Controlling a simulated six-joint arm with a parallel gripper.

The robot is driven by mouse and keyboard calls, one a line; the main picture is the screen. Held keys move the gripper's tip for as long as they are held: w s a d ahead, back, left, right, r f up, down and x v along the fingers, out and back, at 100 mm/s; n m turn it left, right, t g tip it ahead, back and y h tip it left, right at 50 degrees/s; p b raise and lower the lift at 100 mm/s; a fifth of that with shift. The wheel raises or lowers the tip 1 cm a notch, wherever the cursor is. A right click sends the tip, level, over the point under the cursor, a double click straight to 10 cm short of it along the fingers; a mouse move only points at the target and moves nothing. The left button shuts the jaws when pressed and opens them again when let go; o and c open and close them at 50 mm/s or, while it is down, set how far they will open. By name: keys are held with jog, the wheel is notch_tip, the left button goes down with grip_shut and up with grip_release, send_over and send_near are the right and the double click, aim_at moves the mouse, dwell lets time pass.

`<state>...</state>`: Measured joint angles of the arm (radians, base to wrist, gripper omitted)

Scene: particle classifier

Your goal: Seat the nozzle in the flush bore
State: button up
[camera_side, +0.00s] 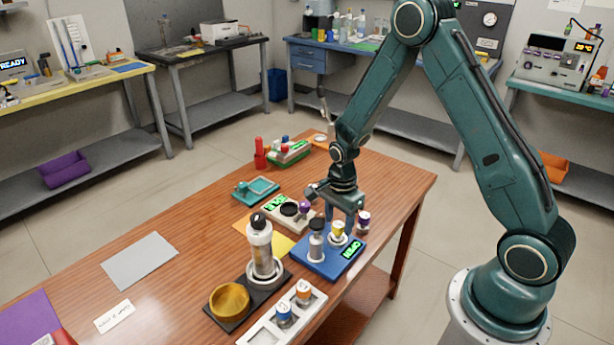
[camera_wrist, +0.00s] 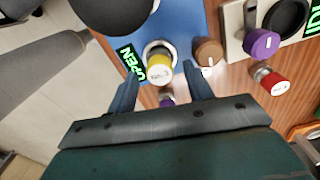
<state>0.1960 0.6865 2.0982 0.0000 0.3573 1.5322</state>
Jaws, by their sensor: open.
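A yellow-capped nozzle (camera_side: 338,231) stands upright in a pale round collar on a blue block (camera_side: 318,266) with a green "OPEN" display. In the wrist view the yellow cap (camera_wrist: 160,68) has a white label and sits within the pale ring. I cannot tell how deep it sits or whether the ring is the flush bore. My gripper (camera_side: 339,222) is open above the blue block, fingers pointing down. In the wrist view, its fingertips (camera_wrist: 159,74) lie on either side of the yellow cap, with visible gaps.
A grey post with a dark top (camera_side: 316,240) stands close left on the block. A purple-capped piece (camera_side: 363,221) stands close right. A white tray (camera_side: 258,335) holds blue-banded and orange-banded pieces. A tall clear cylinder (camera_side: 260,245) stands further left. The left tabletop is mostly clear.

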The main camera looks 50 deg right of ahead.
notch_tip(320, 180, up, 10)
jog(key=shift+r, duration=0.15)
dwell(0.4)
dwell(0.5)
notch_tip(320, 180, up, 15)
jog(key=n+t, duration=0.3)
jog(key=n, duration=0.7)
send_over(339, 225)
jog(key=s+a, duration=0.5)
jog(key=s, duration=0.3)
jog(key=s+a+r+n+t, duration=0.1)
jog(key=s+r+n, duration=0.1)
jog(key=s+n, duration=0.3)
jog(key=s+a+r+n+t, duration=0.1)
jog(key=s+r+n, duration=0.2)
jog(key=s, duration=0.4)
jog(key=shift+s+a+n+t, duration=0.2)
jog(key=shift+a+n+t, duration=0.1)
jog(key=shift+n, duration=0.6)
jog(key=shift+w, duration=0.1)
